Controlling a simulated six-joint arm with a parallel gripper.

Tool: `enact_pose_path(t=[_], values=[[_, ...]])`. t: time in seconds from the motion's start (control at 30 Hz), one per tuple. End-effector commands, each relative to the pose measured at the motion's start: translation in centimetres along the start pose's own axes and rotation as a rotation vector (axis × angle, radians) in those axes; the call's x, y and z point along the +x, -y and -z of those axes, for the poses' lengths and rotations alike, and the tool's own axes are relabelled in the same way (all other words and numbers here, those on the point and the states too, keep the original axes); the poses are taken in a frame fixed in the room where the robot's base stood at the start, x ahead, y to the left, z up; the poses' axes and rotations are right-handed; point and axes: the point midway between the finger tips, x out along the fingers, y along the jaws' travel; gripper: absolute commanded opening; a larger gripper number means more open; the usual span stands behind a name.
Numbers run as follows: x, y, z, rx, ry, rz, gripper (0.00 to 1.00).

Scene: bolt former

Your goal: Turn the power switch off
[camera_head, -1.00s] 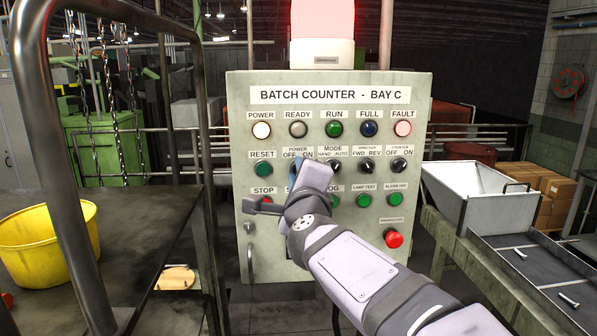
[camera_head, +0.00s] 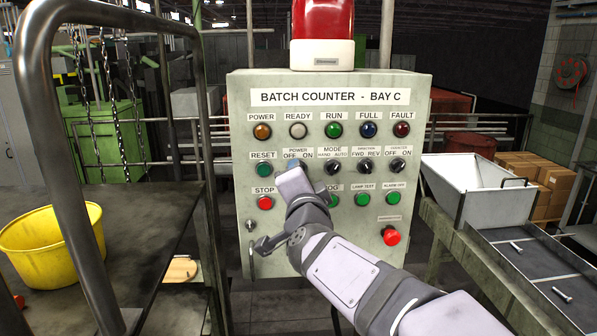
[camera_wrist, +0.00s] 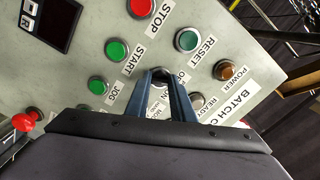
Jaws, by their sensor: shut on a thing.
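The grey control panel (camera_head: 325,230) reads "BATCH COUNTER - BAY C". The power switch sits in its second row, under the "POWER OFF ON" label (camera_head: 298,153). My gripper (camera_head: 293,167) is at that switch and covers most of it in the head view. The amber power lamp (camera_head: 262,132) looks dark. The red fault lamp (camera_head: 401,129) and red beacon (camera_head: 325,20) look unlit.
The reset button (camera_head: 264,169) and mode switch (camera_head: 332,167) flank the power switch closely. The stop button (camera_head: 265,203) is below left, and a red mushroom button (camera_head: 391,236) is lower right. A metal hopper (camera_head: 478,190) stands right; a cart with a yellow bucket (camera_head: 50,247) stands left.

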Motion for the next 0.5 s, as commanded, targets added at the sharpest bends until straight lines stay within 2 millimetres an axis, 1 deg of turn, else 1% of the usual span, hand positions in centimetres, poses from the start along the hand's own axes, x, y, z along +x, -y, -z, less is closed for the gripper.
enact_pose_path(t=[0.2,0.5], values=[[0.01,0.05,0.07,-0.064,-0.001,0.000,0.00],[0.01,0.02,0.05,-0.082,-0.001,0.001,0.00]])
